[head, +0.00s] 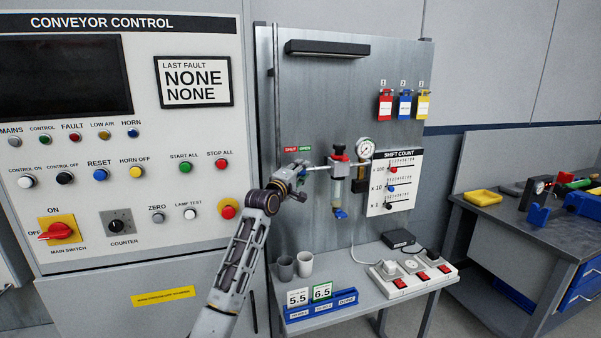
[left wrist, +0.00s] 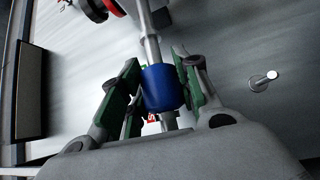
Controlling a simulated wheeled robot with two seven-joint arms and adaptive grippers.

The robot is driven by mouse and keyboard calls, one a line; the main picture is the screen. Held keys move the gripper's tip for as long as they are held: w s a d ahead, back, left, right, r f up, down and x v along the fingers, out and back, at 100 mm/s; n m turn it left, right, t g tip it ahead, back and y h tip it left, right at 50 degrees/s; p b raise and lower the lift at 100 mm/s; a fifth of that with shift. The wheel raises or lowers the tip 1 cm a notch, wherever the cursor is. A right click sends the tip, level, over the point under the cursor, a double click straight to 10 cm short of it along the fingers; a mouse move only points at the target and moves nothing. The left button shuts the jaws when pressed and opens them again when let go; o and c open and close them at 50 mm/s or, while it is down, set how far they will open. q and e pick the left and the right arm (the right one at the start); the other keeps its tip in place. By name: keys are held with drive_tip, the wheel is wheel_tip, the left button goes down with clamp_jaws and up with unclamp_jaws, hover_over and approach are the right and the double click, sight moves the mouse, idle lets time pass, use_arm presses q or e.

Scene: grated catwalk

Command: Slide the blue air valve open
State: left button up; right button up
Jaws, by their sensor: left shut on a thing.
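The blue air valve (left wrist: 165,88) is a blue sleeve on a thin grey horizontal pipe (left wrist: 151,45). In the left wrist view it sits between the green-lined fingers of my left gripper (left wrist: 163,85), which is shut on it. In the head view my left gripper (head: 296,172) is at the pipe's left end, below the red SHUT label (head: 290,150) and the green OPEN label (head: 305,149). The gripper hides the blue sleeve there. Which label the sleeve lines up with cannot be told. My right gripper does not show.
Right of the valve are a filter unit (head: 337,192) and a round pressure gauge (head: 366,149) on the metal panel. The conveyor control panel (head: 130,200) stands at left. A small table (head: 340,300) below holds cups, number cards and red switches. A workbench (head: 500,225) is at right.

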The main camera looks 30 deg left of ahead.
sight(310, 170)
use_arm(q)
drive_tip(key=shift+w+d+r+p, duration=0.1)
drive_tip(key=shift+w+d+p, duration=0.45)
drive_tip(key=shift+w+p, duration=0.1)
drive_tip(key=shift+w+d, duration=0.5)
drive_tip(key=shift+p, duration=0.3)
drive_tip(key=o, duration=1.1)
drive_tip(key=shift+w+d, duration=0.15)
drive_tip(key=shift+w, duration=0.1)
drive_tip(key=shift+c, duration=0.2)
drive_tip(key=shift+s, duration=0.2)
drive_tip(key=s+f, duration=0.1)
drive_tip(key=s, duration=1)
drive_tip(key=shift+s+d+f, duration=0.25)
drive_tip(key=shift+s+d, duration=0.1)
drive_tip(key=shift+d, duration=0.05)
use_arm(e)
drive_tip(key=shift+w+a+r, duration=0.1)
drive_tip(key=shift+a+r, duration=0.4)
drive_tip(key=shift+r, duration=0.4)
